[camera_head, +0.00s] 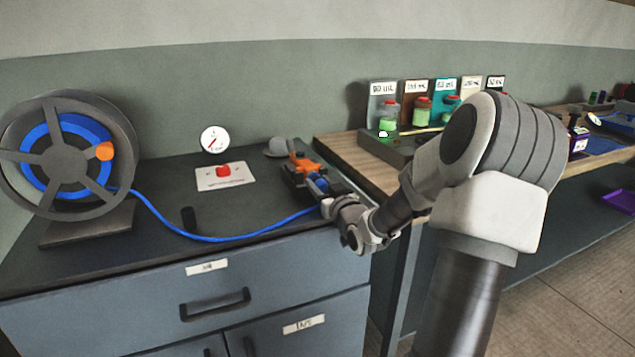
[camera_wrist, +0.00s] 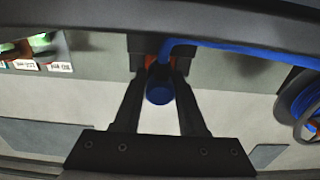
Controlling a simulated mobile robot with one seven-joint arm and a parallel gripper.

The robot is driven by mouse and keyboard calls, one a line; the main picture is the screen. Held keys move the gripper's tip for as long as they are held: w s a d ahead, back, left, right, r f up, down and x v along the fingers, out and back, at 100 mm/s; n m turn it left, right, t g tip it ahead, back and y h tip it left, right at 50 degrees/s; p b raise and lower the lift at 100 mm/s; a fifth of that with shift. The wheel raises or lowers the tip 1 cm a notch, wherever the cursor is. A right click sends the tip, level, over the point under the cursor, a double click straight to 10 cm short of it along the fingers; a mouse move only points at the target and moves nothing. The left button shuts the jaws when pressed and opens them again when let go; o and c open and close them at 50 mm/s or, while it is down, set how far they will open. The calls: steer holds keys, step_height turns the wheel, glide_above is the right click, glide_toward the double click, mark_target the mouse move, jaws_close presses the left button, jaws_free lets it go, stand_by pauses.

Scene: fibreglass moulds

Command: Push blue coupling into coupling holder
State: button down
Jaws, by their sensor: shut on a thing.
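The blue coupling (camera_wrist: 160,90) is between the two fingers of my gripper (camera_wrist: 160,75) in the wrist view, with the blue hose (camera_wrist: 225,50) running off from it to the right. In the head view my gripper (camera_head: 328,200) is at the cabinet's right front edge, and a bit of the blue coupling (camera_head: 319,184) shows just past the fingers. The orange and black coupling holder (camera_head: 303,172) is directly in front of the fingers. The coupling is lined up with it; how far it is inside is hidden. Only slivers of orange show behind the coupling in the wrist view.
The blue hose (camera_head: 215,237) runs across the dark cabinet top to the reel (camera_head: 65,155) on the left. A panel with a red knob (camera_head: 222,173) and a round gauge (camera_head: 214,139) stand mid-back. A wooden bench (camera_head: 350,148) with several labelled jars is to the right.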

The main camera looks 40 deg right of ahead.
mark_target(323, 188)
steer(key=shift+s, duration=0.2)
steer(key=shift+p+v, duration=0.4)
steer(key=shift+v, duration=2.45)
steer(key=shift+a, duration=0.1)
